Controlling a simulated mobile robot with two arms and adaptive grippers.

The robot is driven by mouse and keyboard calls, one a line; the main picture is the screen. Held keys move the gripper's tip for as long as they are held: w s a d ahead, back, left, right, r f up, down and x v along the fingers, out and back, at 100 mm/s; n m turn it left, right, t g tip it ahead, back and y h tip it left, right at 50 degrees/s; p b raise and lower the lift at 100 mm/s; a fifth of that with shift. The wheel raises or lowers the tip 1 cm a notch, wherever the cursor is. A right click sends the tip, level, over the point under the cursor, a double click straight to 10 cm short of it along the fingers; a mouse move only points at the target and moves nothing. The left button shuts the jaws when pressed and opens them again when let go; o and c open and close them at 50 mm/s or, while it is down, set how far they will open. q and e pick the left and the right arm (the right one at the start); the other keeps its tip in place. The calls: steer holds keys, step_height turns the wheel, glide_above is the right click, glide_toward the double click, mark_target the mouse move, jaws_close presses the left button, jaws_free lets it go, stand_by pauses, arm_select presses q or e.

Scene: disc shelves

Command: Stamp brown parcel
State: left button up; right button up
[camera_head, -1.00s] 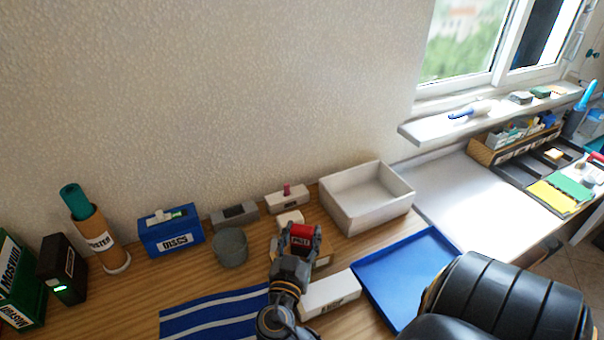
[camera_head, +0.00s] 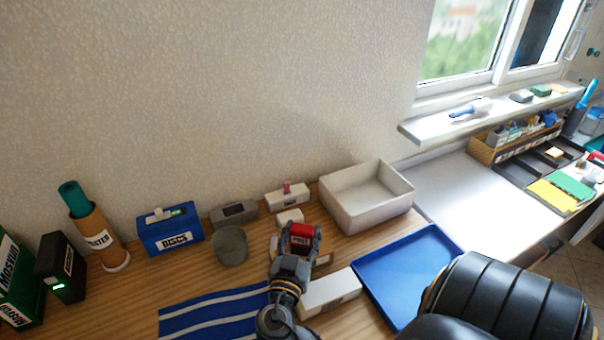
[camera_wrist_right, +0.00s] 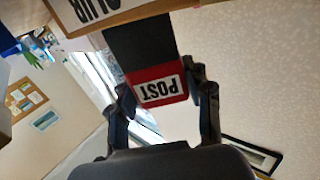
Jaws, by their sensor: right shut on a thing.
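My right gripper (camera_head: 302,236) is shut on a red and black stamp (camera_head: 303,229) labelled POST. The stamp also shows in the right wrist view (camera_wrist_right: 158,88), between the fingers. A brown parcel (camera_head: 322,259) lies on the wooden table behind the gripper, which hides most of it. In the wrist view the brown parcel (camera_wrist_right: 62,20), with a white label, is at the top, and the black end of the stamp overlaps its edge. I cannot tell whether they touch. My left gripper is not in view.
A white box (camera_head: 330,293) lies just right of the gripper, beside a blue tray (camera_head: 405,275). A white open bin (camera_head: 367,213) stands behind. A grey round container (camera_head: 230,246) and a blue DISCS box (camera_head: 170,236) stand left. A blue striped mat (camera_head: 215,311) lies in front.

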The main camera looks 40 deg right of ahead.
steer(key=shift+r+p, duration=1.65)
steer(key=shift+r, duration=1.85)
